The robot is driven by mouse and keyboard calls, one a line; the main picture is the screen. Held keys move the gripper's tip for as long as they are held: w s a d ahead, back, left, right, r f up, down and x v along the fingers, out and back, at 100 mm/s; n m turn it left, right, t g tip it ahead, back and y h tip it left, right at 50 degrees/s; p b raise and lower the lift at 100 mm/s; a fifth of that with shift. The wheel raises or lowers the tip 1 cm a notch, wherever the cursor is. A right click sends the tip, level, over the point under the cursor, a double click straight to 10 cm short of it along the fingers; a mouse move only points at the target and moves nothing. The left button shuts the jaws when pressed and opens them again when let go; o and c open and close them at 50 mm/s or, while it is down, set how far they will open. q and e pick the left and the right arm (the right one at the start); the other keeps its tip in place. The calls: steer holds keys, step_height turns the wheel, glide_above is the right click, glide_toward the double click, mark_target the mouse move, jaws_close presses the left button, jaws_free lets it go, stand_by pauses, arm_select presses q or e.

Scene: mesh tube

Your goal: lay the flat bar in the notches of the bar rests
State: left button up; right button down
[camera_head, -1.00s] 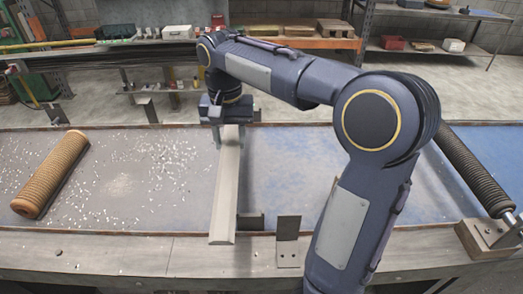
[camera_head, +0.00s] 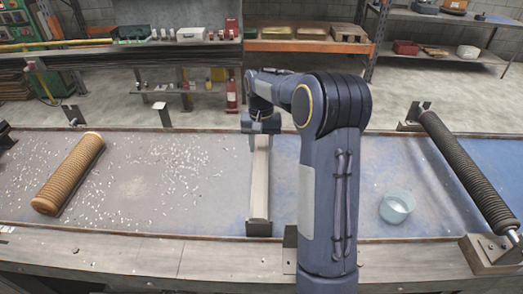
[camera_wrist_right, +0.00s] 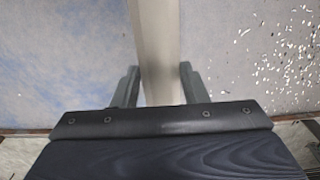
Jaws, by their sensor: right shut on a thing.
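The flat bar (camera_head: 260,178) is a long pale strip lying lengthwise from back to front over the blue table. My right gripper (camera_head: 262,133) is shut on its far end. In the right wrist view the bar (camera_wrist_right: 158,45) passes between the two fingers (camera_wrist_right: 160,88). The bar's near end is over or against a dark block (camera_head: 259,228) at the table's front edge, seemingly a bar rest. I cannot tell whether the bar sits in its notch. No far rest shows; my gripper covers that area. My left gripper cannot be made out.
A ribbed tan roller (camera_head: 70,173) lies at left among white chips. A pale blue bowl (camera_head: 396,206) and a dark ribbed roller (camera_head: 465,170) are at right. An upright metal plate (camera_head: 290,242) stands at the front edge, partly behind my arm. A dark unidentified shape (camera_head: 5,136) is at the left edge.

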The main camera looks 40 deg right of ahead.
mark_target(262, 148)
steer(key=shift+w+d+f, duration=0.1)
steer(key=shift+d+f, duration=0.05)
steer(key=shift+f, duration=1.5)
steer(key=shift+f, duration=0.15)
steer(key=c, duration=0.9)
jaws_free()
steer(key=shift+o, duration=0.2)
